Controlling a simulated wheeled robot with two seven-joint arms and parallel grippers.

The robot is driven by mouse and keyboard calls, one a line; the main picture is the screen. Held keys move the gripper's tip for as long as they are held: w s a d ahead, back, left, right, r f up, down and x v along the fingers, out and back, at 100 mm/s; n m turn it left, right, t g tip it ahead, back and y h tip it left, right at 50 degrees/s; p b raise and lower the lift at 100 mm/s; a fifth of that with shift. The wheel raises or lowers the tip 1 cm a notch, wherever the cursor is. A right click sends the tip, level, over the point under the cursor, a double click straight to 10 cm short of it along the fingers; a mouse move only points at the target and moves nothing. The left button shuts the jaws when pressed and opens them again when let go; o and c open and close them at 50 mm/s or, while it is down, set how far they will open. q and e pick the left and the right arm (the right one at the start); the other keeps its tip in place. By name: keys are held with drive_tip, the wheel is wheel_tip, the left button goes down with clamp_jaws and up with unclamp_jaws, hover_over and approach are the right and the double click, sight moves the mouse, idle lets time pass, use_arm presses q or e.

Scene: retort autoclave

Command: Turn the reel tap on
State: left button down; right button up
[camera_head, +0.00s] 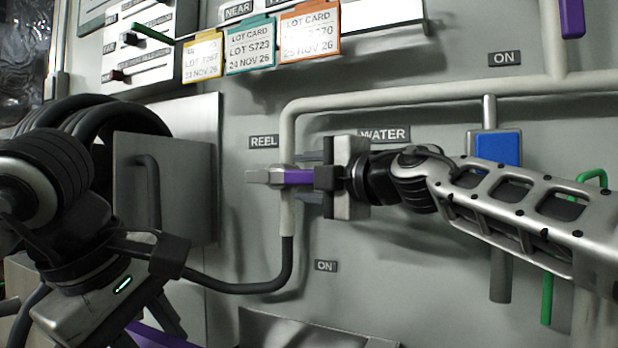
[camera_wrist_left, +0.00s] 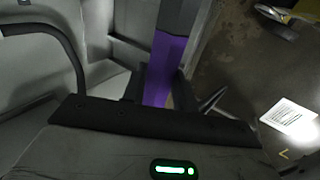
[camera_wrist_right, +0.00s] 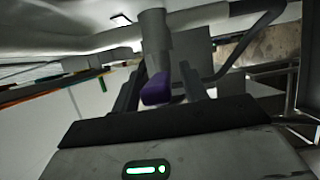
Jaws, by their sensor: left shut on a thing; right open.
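The reel tap (camera_head: 265,177) sits on the pale pipe beneath the REEL label (camera_head: 263,142). Its purple lever (camera_head: 298,176) lies level, pointing right. My right gripper (camera_head: 309,178) is open, with one finger above and one below the lever. In the right wrist view the purple lever end (camera_wrist_right: 157,90) shows between the spread fingers; contact cannot be told. An ON label (camera_head: 325,266) is on the panel below and right of the tap. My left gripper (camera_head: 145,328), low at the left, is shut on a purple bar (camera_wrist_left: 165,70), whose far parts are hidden.
A black hose (camera_head: 240,288) runs from below the tap toward the hose reel (camera_head: 95,118) and grey plate (camera_head: 185,185) at left. Right of my right gripper are a blue handle (camera_head: 498,150) and a green lever (camera_head: 547,295). Lot cards (camera_head: 250,45) hang above.

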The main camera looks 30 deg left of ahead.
clamp_jaws()
drive_tip(key=shift+s+a+f+m+y, duration=0.15)
drive_tip(key=shift+f+m+y, duration=0.35)
drive_tip(key=shift+f+y, duration=0.4)
drive_tip(key=shift+a+f+m+t+y, duration=0.15)
drive_tip(key=shift+f+m+t+y, duration=0.5)
drive_tip(key=shift+t+y, duration=0.3)
unclamp_jaws()
